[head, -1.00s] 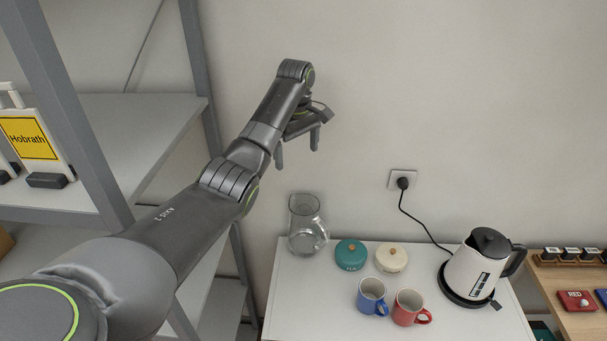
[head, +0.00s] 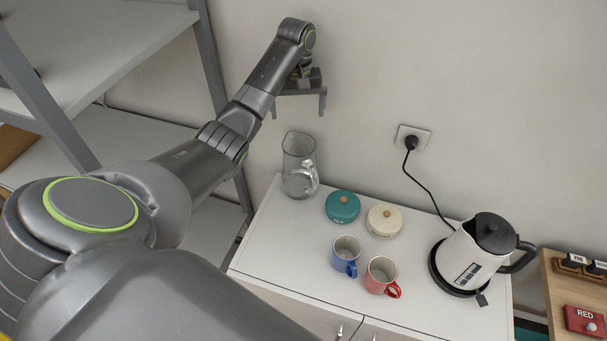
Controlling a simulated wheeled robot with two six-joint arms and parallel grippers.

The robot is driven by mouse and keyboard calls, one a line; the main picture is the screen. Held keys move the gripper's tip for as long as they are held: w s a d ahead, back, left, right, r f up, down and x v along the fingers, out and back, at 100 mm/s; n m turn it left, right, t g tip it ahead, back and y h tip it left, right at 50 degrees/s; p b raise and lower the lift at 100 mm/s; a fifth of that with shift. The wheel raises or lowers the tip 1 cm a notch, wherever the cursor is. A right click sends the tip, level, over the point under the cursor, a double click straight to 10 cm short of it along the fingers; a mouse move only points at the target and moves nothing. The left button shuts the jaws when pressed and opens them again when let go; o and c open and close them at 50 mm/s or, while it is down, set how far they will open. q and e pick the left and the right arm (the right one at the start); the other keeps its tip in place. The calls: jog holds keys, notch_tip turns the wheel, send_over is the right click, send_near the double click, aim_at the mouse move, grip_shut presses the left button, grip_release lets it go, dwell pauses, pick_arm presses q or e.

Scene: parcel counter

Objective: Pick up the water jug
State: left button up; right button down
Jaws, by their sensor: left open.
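The water jug (head: 299,166) is clear glass with a handle on its front right side. It stands upright at the back left corner of the white cabinet top. My left gripper (head: 298,112) is open and empty, with its fingers pointing down. In the picture it is just above the jug's rim, apart from it; how far in depth I cannot tell. My right gripper is not in view.
A teal lidded pot (head: 342,208) and a cream one (head: 384,221) stand right of the jug. A blue mug (head: 345,254) and a red mug (head: 381,274) are in front. A white kettle (head: 476,252) sits further right. A grey shelf rack (head: 213,62) stands left.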

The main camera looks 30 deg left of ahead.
pick_arm(q)
notch_tip(320, 180, down, 2)
jog(key=f+b, duration=0.1)
jog(key=b, duration=0.9)
send_near(303, 173)
jog(key=w+a, duration=0.3)
jog(key=f, duration=0.1)
jog(key=f+p, duration=0.1)
jog(key=f, duration=0.3)
jog(key=shift+s+f+p, duration=0.15)
jog(key=shift+s+p, duration=0.1)
jog(key=shift+p, duration=0.1)
jog(key=shift+c, duration=0.8)
jog(key=c, duration=1.4)
jog(key=shift+w, duration=0.15)
jog(key=shift+c, duration=1.1)
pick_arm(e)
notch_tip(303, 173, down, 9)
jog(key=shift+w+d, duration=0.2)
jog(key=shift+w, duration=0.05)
pick_arm(q)
jog(key=shift+r, duration=0.25)
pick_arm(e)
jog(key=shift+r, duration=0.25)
